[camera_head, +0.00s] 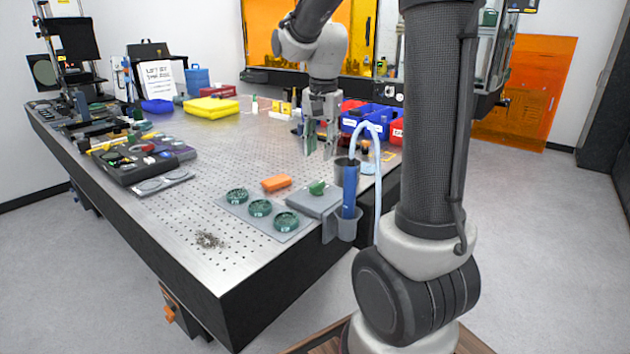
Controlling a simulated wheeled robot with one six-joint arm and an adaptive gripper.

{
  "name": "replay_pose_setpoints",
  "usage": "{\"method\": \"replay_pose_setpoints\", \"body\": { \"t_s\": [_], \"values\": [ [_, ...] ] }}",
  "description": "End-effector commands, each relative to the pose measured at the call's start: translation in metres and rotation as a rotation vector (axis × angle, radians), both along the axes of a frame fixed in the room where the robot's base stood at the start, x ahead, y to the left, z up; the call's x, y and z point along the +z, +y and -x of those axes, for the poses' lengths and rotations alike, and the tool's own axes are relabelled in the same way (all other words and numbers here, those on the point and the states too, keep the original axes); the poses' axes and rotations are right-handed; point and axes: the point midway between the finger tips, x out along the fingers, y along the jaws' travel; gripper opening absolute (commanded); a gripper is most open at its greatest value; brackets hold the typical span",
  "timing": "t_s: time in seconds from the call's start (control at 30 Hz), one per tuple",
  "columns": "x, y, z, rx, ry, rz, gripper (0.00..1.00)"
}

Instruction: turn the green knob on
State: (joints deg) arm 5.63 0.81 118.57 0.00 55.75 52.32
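A green knob (317,187) sits on top of a flat grey box (306,203) near the front right edge of the perforated metal table (225,165). Which way the knob is turned is too small to tell. My gripper (320,143) points down over the table, behind the knob and apart from it. Its two fingers are spread with a gap between them, and nothing shows in the gap.
A grey plate with round green dishes (260,208) lies left of the box, with an orange block (276,183) behind it. A holder with a blue tool (349,190) and tube stands right. Blue bins (368,122) stand behind. Dark debris (208,240) lies front left.

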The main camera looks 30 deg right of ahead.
Motion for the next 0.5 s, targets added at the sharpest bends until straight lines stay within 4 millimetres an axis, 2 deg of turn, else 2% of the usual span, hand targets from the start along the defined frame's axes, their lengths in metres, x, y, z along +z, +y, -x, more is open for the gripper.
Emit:
{"method": "replay_pose_setpoints", "body": {
  "t_s": [0.23,0.37,0.5],
  "values": [
    [-0.034,-0.011,-0.029,-0.184,0.075,-0.016,0.36],
    [-0.045,-0.012,-0.033,-0.214,0.086,-0.017,0.36],
    [-0.065,-0.012,-0.032,-0.214,0.088,-0.018,0.36]
  ]
}}
